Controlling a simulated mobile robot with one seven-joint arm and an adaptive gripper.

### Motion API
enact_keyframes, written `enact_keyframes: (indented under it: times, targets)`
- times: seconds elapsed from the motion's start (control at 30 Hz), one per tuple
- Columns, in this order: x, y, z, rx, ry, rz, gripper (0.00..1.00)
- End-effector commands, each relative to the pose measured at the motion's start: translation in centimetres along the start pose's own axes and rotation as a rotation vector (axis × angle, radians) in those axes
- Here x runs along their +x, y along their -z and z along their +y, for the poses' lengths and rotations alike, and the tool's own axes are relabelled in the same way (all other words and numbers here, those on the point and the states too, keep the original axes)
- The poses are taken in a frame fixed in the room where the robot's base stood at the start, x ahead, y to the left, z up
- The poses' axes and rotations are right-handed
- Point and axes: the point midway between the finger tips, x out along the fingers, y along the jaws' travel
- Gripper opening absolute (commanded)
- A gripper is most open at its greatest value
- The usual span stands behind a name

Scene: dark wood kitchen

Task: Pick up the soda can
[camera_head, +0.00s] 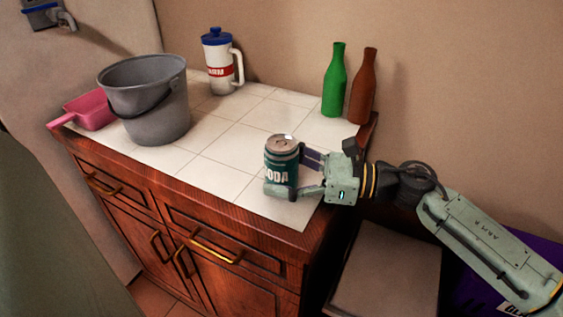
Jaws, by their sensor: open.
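The soda can (281,157) is green with a silver top and white "SODA" lettering. It stands upright near the front right part of the white tiled counter top (225,150). My gripper (290,176) reaches in from the right, low beside the can. One finger passes in front of the can's lower part and the other lies behind its right side. The can sits between the open fingers. I cannot tell whether either finger touches it.
A grey bucket (160,110) and pink scoop (92,110) stand at the left. A white jug (217,70) with a blue lid, a green bottle (334,85) and a brown bottle (363,90) stand at the back. The counter's middle is clear.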

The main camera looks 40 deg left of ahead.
Motion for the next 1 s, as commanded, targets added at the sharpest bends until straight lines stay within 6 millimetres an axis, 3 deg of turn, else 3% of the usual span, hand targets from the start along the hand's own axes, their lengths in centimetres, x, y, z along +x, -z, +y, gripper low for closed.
enact_keyframes:
  times: [0.07, 0.9, 1.0]
  targets:
    - [-0.03, 0.02, -0.01, 0.0, 0.0, 0.0, 0.72]
    - [-0.06, -0.01, -0.01, -0.001, 0.0, 0.0, 0.17]
    - [-0.06, -0.03, -0.01, -0.001, 0.0, -0.001, 0.17]
